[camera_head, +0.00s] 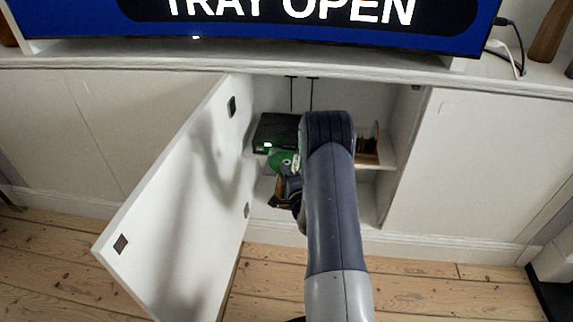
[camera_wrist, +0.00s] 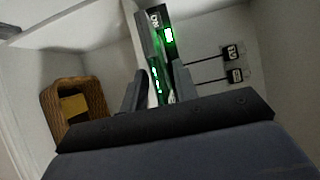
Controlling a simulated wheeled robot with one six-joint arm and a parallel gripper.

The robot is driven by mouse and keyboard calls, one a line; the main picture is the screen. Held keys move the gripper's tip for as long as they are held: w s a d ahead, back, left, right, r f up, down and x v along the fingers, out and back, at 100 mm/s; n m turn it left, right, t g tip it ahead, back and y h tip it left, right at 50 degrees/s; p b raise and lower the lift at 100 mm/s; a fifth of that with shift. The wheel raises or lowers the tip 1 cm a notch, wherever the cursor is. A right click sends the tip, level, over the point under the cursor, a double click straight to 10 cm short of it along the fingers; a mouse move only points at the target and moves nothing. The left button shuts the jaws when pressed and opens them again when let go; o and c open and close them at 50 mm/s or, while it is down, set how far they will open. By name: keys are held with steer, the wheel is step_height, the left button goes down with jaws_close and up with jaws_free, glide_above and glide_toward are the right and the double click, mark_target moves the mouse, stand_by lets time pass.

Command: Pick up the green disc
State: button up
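The green disc (camera_head: 280,160) lies at the front of the black player (camera_head: 277,130) inside the open cabinet, partly hidden by my arm. My gripper (camera_wrist: 160,88) is in front of the player, its two dark fingers apart. In the wrist view the player (camera_wrist: 150,22) appears turned on its side, with a lit green display. A thin green-lit strip (camera_wrist: 156,80) shows between the fingers, perhaps the disc or tray seen edge-on. I cannot tell whether either finger touches it. My arm hides most of the gripper in the head view.
The white cabinet door (camera_head: 165,215) stands open at the left. The right cabinet wall (camera_head: 405,150) is close to my arm. A brown upright object (camera_head: 368,143) stands on the shelf at right. A wicker basket (camera_wrist: 60,112) shows in the wrist view. A screen (camera_head: 250,30) above reads "TRAY OPEN".

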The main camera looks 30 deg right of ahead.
jaws_close()
stand_by(0.5)
steer(key=shift+r, duration=0.1)
